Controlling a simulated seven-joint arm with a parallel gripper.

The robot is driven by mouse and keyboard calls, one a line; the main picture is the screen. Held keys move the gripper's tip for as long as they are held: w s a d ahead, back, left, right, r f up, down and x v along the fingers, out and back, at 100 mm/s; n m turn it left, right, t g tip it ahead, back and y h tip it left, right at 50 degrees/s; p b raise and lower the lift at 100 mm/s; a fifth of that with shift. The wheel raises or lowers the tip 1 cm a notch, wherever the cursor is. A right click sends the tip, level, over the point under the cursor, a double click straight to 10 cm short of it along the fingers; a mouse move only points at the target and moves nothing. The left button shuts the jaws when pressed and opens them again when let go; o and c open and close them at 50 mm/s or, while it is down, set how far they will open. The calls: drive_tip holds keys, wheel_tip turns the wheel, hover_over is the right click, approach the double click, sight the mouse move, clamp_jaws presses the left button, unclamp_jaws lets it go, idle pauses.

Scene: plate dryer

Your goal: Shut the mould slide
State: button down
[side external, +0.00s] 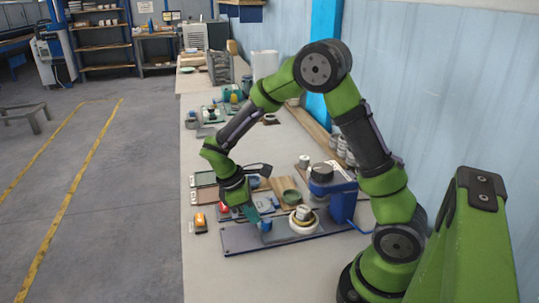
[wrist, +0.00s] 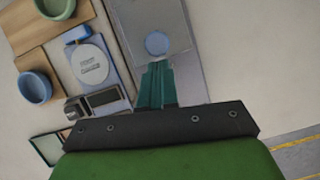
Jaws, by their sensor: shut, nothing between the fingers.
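A long grey-blue base plate (side external: 240,240) lies on the bench and carries a blue machine (side external: 335,187) with a dark round top. A white round mould (side external: 303,226) with a smaller piece on top sits on the plate, left of the machine. A short blue knob (side external: 266,225) stands further left; it shows as a round blue top in the wrist view (wrist: 157,43). I cannot make out the slide's rails. My gripper (side external: 252,216) is low over the plate beside the knob, its teal fingers together and empty (wrist: 156,68). A small gap to the knob shows in the wrist view.
A green bowl (wrist: 55,6) and a blue bowl (wrist: 35,87) stand on wooden boards beside the plate. A blue scale (wrist: 91,65) with a white disc lies nearer. A small orange-topped device (side external: 200,222) sits near the bench's left edge. The front bench is clear.

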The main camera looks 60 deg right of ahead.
sight(290, 221)
drive_tip(key=shift+s+d, duration=1.65)
drive_tip(key=shift+s, duration=0.05)
